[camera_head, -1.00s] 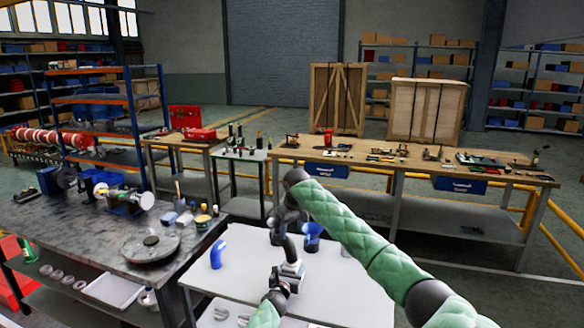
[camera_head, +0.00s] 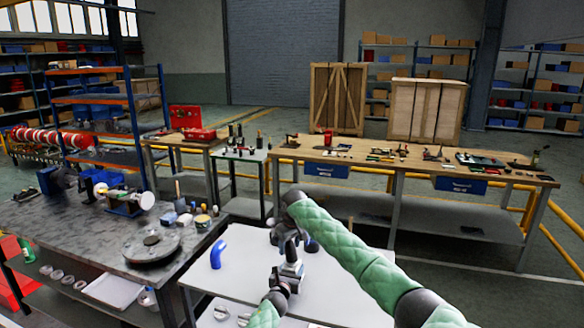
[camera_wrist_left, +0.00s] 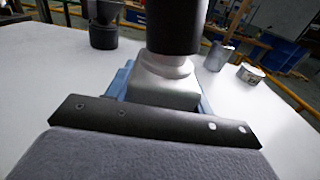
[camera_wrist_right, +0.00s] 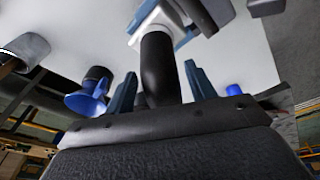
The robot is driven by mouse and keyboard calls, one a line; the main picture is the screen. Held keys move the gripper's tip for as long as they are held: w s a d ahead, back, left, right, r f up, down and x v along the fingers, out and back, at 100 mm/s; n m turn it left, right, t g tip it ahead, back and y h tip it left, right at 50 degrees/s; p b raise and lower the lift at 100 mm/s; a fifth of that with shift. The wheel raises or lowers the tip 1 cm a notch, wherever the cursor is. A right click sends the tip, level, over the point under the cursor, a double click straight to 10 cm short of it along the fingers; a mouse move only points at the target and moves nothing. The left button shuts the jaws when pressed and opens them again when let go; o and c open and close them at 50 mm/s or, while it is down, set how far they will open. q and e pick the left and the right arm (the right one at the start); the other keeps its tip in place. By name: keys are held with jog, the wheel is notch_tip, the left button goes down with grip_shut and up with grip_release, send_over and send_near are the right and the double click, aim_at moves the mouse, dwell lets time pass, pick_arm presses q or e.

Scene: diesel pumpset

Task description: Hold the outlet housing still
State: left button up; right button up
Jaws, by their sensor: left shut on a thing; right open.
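The outlet housing, a pale grey metal piece (camera_wrist_left: 165,88), stands on the light table and has a black curved pipe (camera_wrist_left: 173,28) rising from its top. My left gripper (camera_head: 288,273) is shut on the housing; in the left wrist view its blue fingers are partly hidden behind its dark front edge. My right gripper (camera_wrist_right: 160,82) is open, with one blue finger on each side of the black pipe. I cannot tell whether they touch it.
A blue elbow (camera_head: 217,254) stands on the table's left side. A blue funnel-shaped part (camera_wrist_right: 88,100) is near the pipe. A dark workbench (camera_head: 90,240) stands at left. The table's right side is clear.

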jog(key=shift+w+f, duration=0.1)
jog(key=shift+f, duration=0.5)
jog(key=shift+c, duration=0.4)
dwell(0.3)
grip_shut()
jog(key=shift+r, duration=0.1)
jog(key=shift+r, duration=0.1)
jog(key=shift+w+a+r, duration=0.15)
jog(key=shift+r, duration=0.65)
jog(key=shift+w+a+r, duration=0.1)
jog(key=shift+a+r, duration=0.05)
jog(key=shift+r, duration=0.6)
